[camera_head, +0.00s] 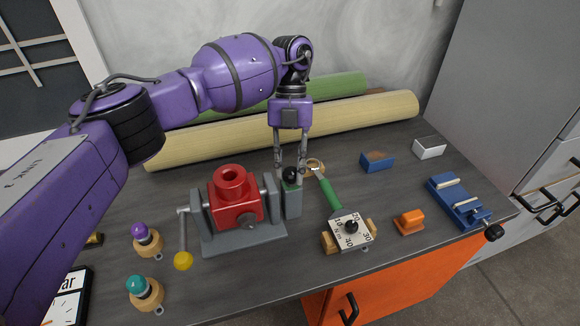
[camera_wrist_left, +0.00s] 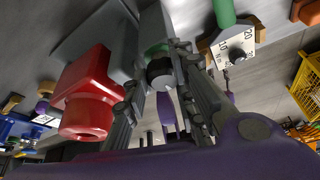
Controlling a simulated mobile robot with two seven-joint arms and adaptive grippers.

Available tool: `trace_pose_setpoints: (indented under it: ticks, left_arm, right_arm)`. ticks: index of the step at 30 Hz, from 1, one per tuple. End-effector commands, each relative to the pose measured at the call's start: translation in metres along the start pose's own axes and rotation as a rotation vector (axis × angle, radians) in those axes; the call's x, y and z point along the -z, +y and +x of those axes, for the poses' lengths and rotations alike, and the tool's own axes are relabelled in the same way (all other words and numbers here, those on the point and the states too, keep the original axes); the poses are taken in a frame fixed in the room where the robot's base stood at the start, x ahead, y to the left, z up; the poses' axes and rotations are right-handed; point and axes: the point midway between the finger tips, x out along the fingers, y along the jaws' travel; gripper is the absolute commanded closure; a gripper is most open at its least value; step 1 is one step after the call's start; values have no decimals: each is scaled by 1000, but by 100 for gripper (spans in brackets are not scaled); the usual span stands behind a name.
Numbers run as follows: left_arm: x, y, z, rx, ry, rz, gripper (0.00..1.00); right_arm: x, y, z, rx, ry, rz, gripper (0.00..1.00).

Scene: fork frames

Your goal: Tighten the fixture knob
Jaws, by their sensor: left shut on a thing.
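A grey fixture (camera_head: 245,243) holds a red block (camera_head: 233,200) with a round hole on top. Both also show in the wrist view, the red block (camera_wrist_left: 88,98) at left. A grey post (camera_head: 293,205) stands at the fixture's right end. On it sits a black knob (camera_head: 291,176) with a green collar; the knob shows in the wrist view (camera_wrist_left: 160,74) between the fingers. My left gripper (camera_head: 290,168) reaches down from above, shut on this black knob, with one finger on each side. My right gripper is in neither view.
A lever with a yellow ball (camera_head: 183,261) hangs at the fixture's left. A numbered dial (camera_head: 358,232) and a green handle (camera_head: 330,193) lie close at right. Purple (camera_head: 139,230) and teal (camera_head: 136,285) knobs stand at left. Long rolls (camera_head: 360,112) lie behind.

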Motion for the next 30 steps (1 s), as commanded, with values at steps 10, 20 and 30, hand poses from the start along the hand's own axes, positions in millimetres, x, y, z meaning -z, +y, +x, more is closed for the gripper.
trace_pose_setpoints:
  ticks: [10, 20, 30]
  left_arm:
    - [-1, 6, -1, -31, 1, 39, 100]
    - [-2, 6, -3, -31, -1, 38, 74]
    - [-1, 3, -2, -26, -2, 42, 61]
  right_arm:
    - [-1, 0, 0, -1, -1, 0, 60]
    - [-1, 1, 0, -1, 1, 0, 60]
    - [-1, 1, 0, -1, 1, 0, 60]
